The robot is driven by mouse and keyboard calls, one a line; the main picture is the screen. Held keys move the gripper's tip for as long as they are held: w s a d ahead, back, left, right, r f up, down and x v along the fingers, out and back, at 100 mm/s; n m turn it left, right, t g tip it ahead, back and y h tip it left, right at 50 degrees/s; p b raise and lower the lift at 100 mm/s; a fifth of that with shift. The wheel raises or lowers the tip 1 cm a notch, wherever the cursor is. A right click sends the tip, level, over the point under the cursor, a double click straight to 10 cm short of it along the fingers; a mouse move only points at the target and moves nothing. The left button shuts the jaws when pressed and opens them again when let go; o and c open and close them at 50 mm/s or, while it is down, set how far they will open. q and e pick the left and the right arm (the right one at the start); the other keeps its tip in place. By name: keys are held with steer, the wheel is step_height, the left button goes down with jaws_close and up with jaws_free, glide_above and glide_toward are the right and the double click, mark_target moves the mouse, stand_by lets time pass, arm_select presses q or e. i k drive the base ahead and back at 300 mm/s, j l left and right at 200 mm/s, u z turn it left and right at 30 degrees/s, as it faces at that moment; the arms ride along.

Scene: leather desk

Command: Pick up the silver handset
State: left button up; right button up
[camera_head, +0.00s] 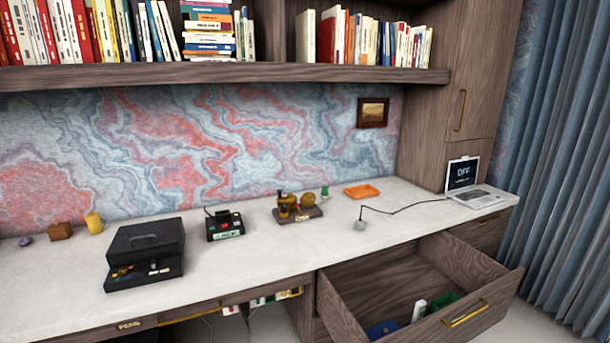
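A small silver-grey object (360,225) sits on the white desktop right of the middle. A thin dark cord runs from its top towards the laptop. It is the only loose silver thing I can make out, but it is too small to tell for sure that it is the handset. A black desk device (225,226) with a small upright part on top stands further left; I see no silver handset on it. Neither of my grippers is in view.
A black box (146,250), a brass-and-wood instrument (296,207), an orange tray (361,191) and a laptop (475,182) stand on the desktop (265,262). An open drawer (452,325) juts out at the lower right. A bookshelf (230,74) overhangs the back.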

mark_target(421, 306)
steer(key=i+j+z, duration=0.15)
steer(key=z, duration=0.25)
steer(key=i+j+z, duration=0.1)
steer(key=j+z, duration=0.15)
steer(key=z, duration=0.2)
steer(key=j+z, duration=0.25)
steer(key=z, duration=0.15)
steer(key=i+j, duration=0.05)
